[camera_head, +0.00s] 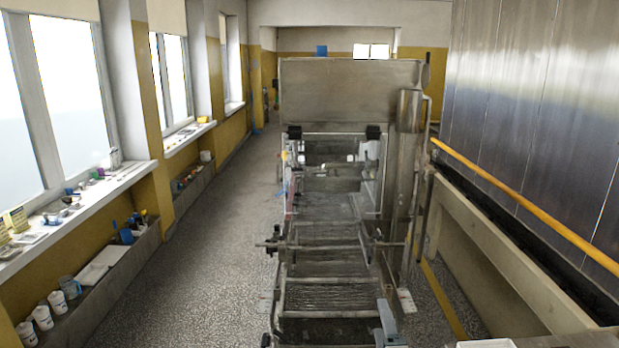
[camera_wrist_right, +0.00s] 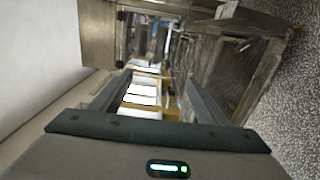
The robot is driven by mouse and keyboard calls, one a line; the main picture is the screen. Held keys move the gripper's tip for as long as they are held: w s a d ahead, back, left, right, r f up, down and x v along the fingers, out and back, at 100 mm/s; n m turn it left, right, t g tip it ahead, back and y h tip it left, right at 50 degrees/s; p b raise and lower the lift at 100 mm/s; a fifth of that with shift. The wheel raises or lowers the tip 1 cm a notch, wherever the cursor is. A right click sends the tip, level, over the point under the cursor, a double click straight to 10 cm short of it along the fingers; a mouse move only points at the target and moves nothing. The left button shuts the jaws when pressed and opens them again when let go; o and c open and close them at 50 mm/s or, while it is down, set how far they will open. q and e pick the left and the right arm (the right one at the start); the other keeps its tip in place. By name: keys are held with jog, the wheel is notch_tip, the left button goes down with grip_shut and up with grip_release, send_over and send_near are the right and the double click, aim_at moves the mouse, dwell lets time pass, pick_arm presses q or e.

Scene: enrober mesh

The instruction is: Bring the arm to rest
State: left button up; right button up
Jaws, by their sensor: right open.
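My right gripper (camera_wrist_right: 158,82) shows in the right wrist view, its two grey fingers spread wide apart with nothing between them. The dark bar behind the fingers and a small green light show on its body. Beyond the fingers, the steel enrober machine (camera_wrist_right: 240,65) appears turned on its side, some way off. My left gripper is in neither view.
The enrober machine (camera_head: 350,88) stands ahead, its open mesh belt (camera_head: 325,300) towards me. A yellow rail (camera_head: 525,205) runs along the steel wall at right. Window sills and a ledge (camera_head: 105,290) with cups line the left. The speckled floor (camera_head: 190,290) between is clear.

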jog(key=s+d+f+m+g+b, duration=0.1)
jog(key=s+f+m+g+b, duration=0.15)
jog(key=f, duration=0.95)
jog(key=s+d+f+m+g+b, duration=0.1)
jog(key=s+f+g, duration=0.15)
jog(key=f, duration=1.05)
jog(key=s+d+f+m+g+b, duration=0.1)
jog(key=s+f+m+g+b, duration=0.1)
jog(key=s+f, duration=0.75)
jog(key=s+d+f+m+g+b, duration=0.15)
jog(key=s+f, duration=0.35)
jog(key=f, duration=1)
jog(key=s+d+f+m+g+b, duration=0.2)
jog(key=s+f+m+g+b, duration=0.25)
jog(key=s+f, duration=1.55)
jog(key=s+f+m+g+b, duration=0.1)
jog(key=s+f, duration=0.3)
jog(key=s, duration=0.9)
jog(key=s+d+f+m+g+b, duration=0.1)
jog(key=s+f+m+g, duration=0.2)
jog(key=s, duration=1)
jog(key=shift+f+b, duration=0.35)
jog(key=shift+f, duration=0.4)
jog(key=shift+w, duration=0.1)
